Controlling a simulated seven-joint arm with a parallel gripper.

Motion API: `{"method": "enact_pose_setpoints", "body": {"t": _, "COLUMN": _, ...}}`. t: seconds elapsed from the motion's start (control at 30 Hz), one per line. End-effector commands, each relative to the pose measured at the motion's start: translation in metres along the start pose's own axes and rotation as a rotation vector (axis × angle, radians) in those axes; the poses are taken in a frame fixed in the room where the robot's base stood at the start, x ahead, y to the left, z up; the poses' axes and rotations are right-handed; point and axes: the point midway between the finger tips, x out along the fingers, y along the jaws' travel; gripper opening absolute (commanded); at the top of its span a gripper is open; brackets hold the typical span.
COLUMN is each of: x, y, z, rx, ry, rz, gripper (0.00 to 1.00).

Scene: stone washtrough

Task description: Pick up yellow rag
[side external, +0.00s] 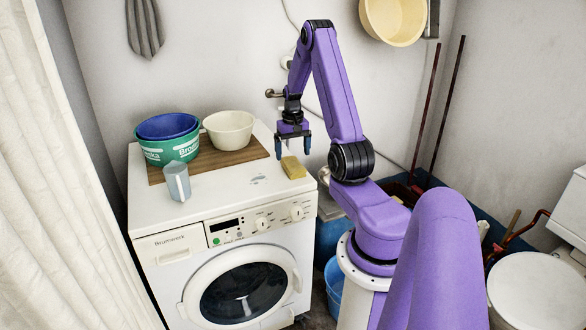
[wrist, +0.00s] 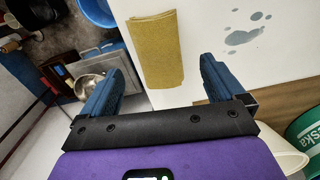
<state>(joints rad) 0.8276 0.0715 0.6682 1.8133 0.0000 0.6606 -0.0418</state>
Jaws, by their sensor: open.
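The yellow rag (side external: 293,167) is a small folded block lying on the white top of the washing machine, close to its right edge. In the wrist view the rag (wrist: 157,50) lies ahead of my fingers, between their lines and nearer the left one. My gripper (side external: 293,150) is above the machine top, just above and beside the rag, pointing down. In the wrist view my gripper (wrist: 160,85) has its two blue fingers wide apart with nothing between them. The rag is fully in sight there and apart from the fingers.
The washing machine top (side external: 222,193) has a wooden board (side external: 250,152) bearing a green and blue tub (side external: 168,140) and a cream bowl (side external: 229,130). A grey-blue cup (side external: 177,182) stands at the front left. Grey wet marks (wrist: 248,28) lie beside the rag. Right of the machine the surface drops away.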

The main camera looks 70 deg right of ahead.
Motion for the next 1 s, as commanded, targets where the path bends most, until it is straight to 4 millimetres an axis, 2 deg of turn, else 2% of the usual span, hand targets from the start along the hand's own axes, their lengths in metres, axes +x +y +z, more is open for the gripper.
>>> {"method": "enact_pose_setpoints", "body": {"t": 0.17, "x": 0.011, "y": 0.000, "z": 0.001, "rx": 0.000, "ry": -0.003, "rz": 0.000, "gripper": 0.96}}
{"method": "enact_pose_setpoints", "body": {"t": 0.4, "x": 0.044, "y": 0.001, "z": 0.000, "rx": 0.001, "ry": -0.003, "rz": 0.000, "gripper": 0.96}}
{"method": "enact_pose_setpoints", "body": {"t": 0.5, "x": 0.052, "y": 0.001, "z": 0.000, "rx": 0.001, "ry": -0.001, "rz": 0.000, "gripper": 0.96}}
{"method": "enact_pose_setpoints", "body": {"t": 0.77, "x": 0.055, "y": 0.001, "z": 0.000, "rx": 0.001, "ry": 0.001, "rz": 0.000, "gripper": 0.96}}
{"method": "enact_pose_setpoints", "body": {"t": 0.8, "x": 0.055, "y": 0.001, "z": 0.000, "rx": 0.000, "ry": 0.001, "rz": 0.000, "gripper": 0.93}}
{"method": "enact_pose_setpoints", "body": {"t": 0.97, "x": 0.055, "y": 0.001, "z": 0.000, "rx": 0.000, "ry": 0.001, "rz": 0.000, "gripper": 0.41}}
{"method": "enact_pose_setpoints", "body": {"t": 1.0, "x": 0.055, "y": 0.001, "z": 0.000, "rx": 0.000, "ry": 0.001, "rz": 0.000, "gripper": 0.41}}
